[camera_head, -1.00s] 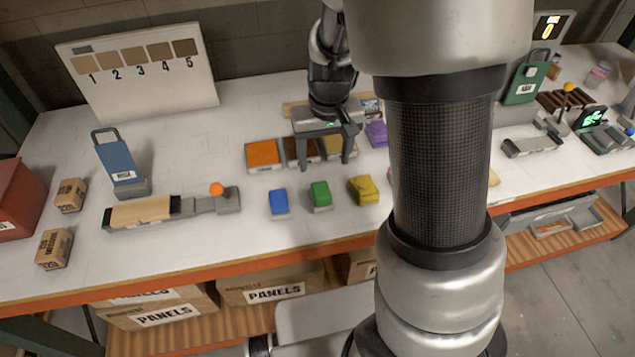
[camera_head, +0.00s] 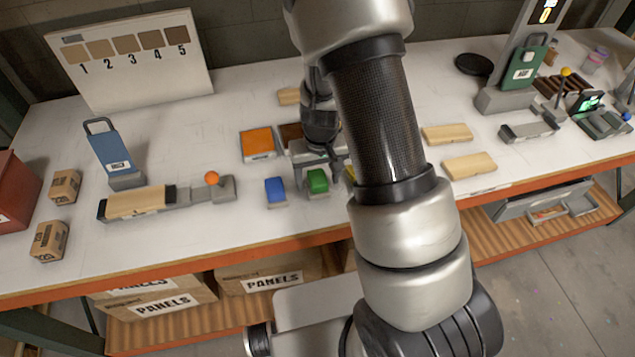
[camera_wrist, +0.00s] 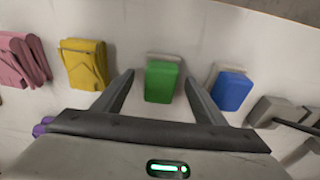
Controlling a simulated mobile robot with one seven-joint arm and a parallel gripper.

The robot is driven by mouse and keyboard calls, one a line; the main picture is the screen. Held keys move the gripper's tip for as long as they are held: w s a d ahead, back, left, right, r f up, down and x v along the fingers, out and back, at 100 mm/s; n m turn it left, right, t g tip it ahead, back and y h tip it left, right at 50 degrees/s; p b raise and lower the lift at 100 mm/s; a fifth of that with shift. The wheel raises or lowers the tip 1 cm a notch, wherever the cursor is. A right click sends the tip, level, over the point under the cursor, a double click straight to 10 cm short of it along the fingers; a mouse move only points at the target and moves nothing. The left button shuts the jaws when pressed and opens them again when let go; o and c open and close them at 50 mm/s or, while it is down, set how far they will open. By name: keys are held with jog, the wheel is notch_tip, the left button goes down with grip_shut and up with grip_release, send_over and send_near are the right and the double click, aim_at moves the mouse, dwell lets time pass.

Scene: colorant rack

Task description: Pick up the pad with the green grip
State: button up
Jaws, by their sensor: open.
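My gripper (camera_head: 318,165) is open, just above and behind the green pad in the head view. In the wrist view its fingers (camera_wrist: 158,92) stand apart on either side of the pad, with gaps to both sides. I cannot tell how far above the table the fingertips are.
The blue pad (camera_wrist: 232,91) is close beside my right finger in the wrist view. The yellow pad (camera_wrist: 83,64) and pink pads (camera_wrist: 22,60) are on the left there. An orange block (camera_head: 258,143) and a slide with an orange knob (camera_head: 212,178) stand nearby.

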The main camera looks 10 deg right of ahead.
aim_at(318, 177)
jog(key=c, duration=1.1)
notch_tip(318, 177, up, 10)
jog(key=shift+p, duration=0.35)
jog(key=shift+c, duration=0.2)
